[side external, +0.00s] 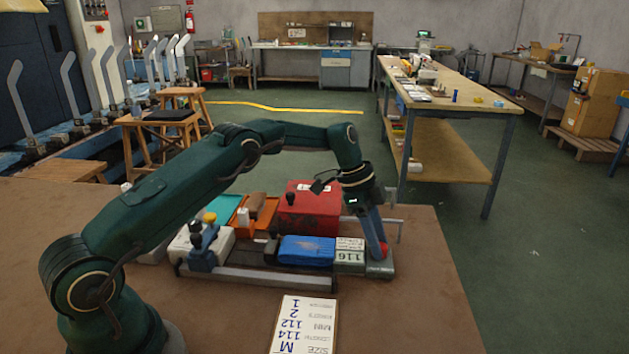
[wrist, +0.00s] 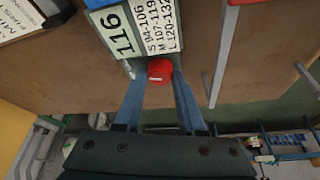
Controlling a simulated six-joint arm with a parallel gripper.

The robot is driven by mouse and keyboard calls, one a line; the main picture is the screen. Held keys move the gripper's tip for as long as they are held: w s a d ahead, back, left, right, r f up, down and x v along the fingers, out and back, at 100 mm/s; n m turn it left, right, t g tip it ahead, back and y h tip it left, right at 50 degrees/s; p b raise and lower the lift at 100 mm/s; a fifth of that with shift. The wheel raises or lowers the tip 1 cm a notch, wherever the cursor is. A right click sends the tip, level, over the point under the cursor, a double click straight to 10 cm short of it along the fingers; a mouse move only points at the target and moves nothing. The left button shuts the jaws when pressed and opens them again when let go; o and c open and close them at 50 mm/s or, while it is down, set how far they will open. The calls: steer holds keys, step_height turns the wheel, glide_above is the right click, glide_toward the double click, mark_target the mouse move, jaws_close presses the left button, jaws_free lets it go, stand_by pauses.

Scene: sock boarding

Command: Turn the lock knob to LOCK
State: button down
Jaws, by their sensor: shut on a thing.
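The lock knob (wrist: 160,71) is red and round with a pale mark on its face. In the wrist view it sits between the two blue fingers of my gripper (wrist: 160,88), which are shut on it. I cannot read any LOCK marking or tell which way the knob is turned.
A red box (side external: 310,212), a blue block (side external: 306,249) and an orange tray (side external: 254,212) stand close to the left of my gripper. A grey bar (wrist: 219,60) rises beside the knob. A size card (side external: 305,325) lies at the table's front. The table's right side is clear.

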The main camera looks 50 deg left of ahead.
steer(key=shift+m+g, duration=0.3)
steer(key=shift+m, duration=0.3)
stand_by(0.3)
steer(key=c, duration=0.8)
jaws_free()
steer(key=shift+o, duration=0.2)
steer(key=shift+v, duration=2.55)
steer(key=shift+a, duration=0.1)
